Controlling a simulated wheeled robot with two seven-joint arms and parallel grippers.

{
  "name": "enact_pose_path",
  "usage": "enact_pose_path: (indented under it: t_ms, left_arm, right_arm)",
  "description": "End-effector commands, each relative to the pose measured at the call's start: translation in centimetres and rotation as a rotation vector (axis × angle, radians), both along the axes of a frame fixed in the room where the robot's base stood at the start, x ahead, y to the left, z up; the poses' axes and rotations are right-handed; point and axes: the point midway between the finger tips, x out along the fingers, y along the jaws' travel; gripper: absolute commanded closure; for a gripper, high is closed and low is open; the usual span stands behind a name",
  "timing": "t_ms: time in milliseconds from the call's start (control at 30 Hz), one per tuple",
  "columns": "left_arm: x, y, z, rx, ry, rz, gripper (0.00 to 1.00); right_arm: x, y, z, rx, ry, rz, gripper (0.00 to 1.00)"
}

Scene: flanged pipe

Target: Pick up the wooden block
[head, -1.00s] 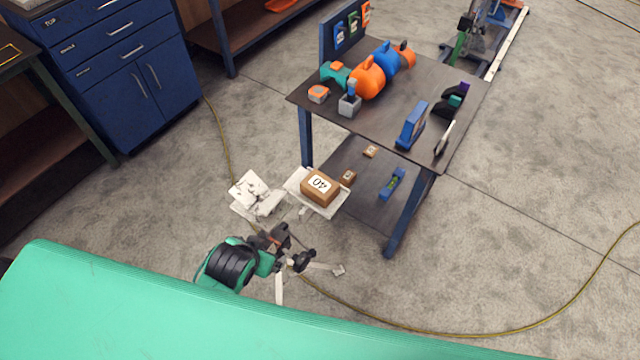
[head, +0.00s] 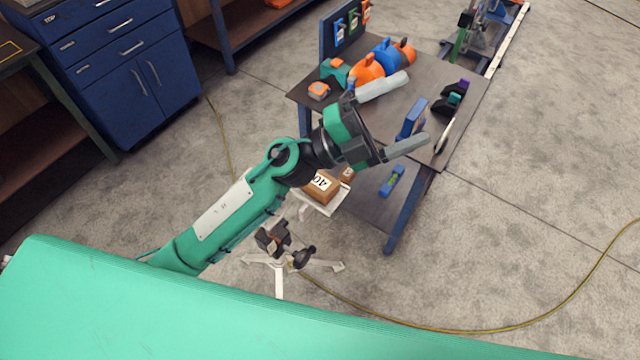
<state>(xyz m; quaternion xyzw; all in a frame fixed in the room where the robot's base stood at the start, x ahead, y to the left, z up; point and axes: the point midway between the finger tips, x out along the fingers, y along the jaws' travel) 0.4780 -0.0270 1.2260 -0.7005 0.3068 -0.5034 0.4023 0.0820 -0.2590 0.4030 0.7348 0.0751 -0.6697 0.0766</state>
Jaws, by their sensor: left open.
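The wooden block marked 40 (head: 322,188) is brown with a white label. It rests on a small white plate (head: 333,205) left of the table. My left forearm and wrist hide part of its top and left side. My left gripper (head: 395,116) is open, its two grey fingers spread wide with nothing between them. It appears above and to the right of the block in the picture, over the table's near left side. My right gripper is out of view.
A dark table (head: 453,142) holds an orange container (head: 367,68), a blue container (head: 387,52) and a blue box (head: 413,118). A black-knobbed tripod (head: 278,258) stands below the plate.

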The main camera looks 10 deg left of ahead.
Motion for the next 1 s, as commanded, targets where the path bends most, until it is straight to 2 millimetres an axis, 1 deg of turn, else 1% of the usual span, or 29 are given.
enact_pose_path:
  t_ms: [33,100,167,200,267,367,400,467,500,567,600,667,700,800,900,1000]
  left_arm:
    - [-0.9,-1.3,-0.1,0.078,-0.073,-0.067,0.02]
    - [-2.3,-2.8,-1.1,0.194,-0.159,-0.162,0.02]
    - [-3.3,-3.7,-2.2,0.302,-0.227,-0.238,0.02]
    - [-3.8,-4.2,-3.2,0.378,-0.268,-0.287,0.02]
    - [-4.5,-4.5,-4.8,0.499,-0.323,-0.356,0.02]
    - [-4.8,-4.2,-7.8,0.714,-0.398,-0.458,0.02]
    - [-4.7,-3.8,-9.0,0.806,-0.422,-0.493,0.02]
    - [-4.3,-2.8,-10.9,0.947,-0.449,-0.54,0.02]
    - [-3.8,-2.0,-12.0,1.044,-0.461,-0.567,0.02]
    - [-3.0,-0.4,-13.5,1.195,-0.473,-0.602,0.02]
    - [-2.3,0.9,-14.4,1.296,-0.473,-0.619,0.02]
    - [-1.0,2.9,-15.4,1.445,-0.466,-0.637,0.02]
    - [-0.3,4.3,-15.8,1.541,-0.456,-0.644,0.02]
    - [1.7,7.8,-16.3,1.756,-0.418,-0.645,0.02]
    - [3.1,10.6,-16.2,1.917,-0.374,-0.634,0.02]
    - [4.0,12.5,-15.9,2.021,-0.337,-0.622,0.02]
  right_arm:
    - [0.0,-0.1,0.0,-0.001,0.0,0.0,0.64]
    - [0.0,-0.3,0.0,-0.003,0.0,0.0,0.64]
    - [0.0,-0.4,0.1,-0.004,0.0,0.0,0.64]
    - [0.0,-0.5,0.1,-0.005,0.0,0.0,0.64]
    - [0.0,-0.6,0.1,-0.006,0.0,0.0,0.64]
    - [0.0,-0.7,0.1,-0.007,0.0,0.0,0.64]
    - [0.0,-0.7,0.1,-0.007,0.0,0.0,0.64]
    - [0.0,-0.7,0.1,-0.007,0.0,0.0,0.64]
    - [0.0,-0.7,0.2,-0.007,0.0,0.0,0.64]
    - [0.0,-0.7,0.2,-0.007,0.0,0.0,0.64]
    - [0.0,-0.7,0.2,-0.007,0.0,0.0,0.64]
    - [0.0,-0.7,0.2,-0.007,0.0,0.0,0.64]
    - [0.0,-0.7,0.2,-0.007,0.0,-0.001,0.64]
    - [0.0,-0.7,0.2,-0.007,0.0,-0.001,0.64]
    - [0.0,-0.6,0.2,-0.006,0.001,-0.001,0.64]
    - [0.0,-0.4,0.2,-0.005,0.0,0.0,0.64]
